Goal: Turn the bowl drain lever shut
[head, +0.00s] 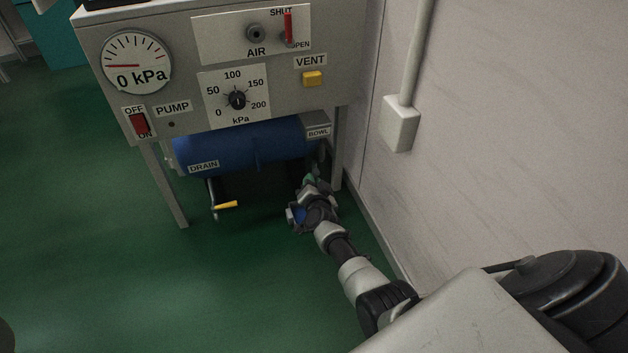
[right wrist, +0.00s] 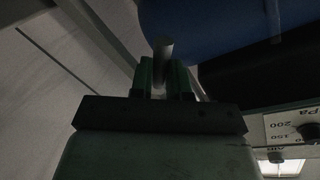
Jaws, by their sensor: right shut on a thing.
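The BOWL label (head: 318,132) is on the right end of the blue tank (head: 240,148), under the panel. My right gripper (head: 312,178) reaches in below that label from the lower right. In the right wrist view, a pale grey rod (right wrist: 163,48), which I take as the bowl drain lever, stands between the green finger pads of the gripper (right wrist: 160,78). The gripper is shut on it. The rest of the lever is hidden by the gripper in the head view, so its angle cannot be told. My left gripper is not in view.
A separate yellow-handled lever (head: 226,205) hangs under the tank's DRAIN label (head: 203,166). The rig's front leg (head: 165,188) is at left. A wall (head: 480,130) with a grey box (head: 400,124) is close on the right. Green floor is free in front.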

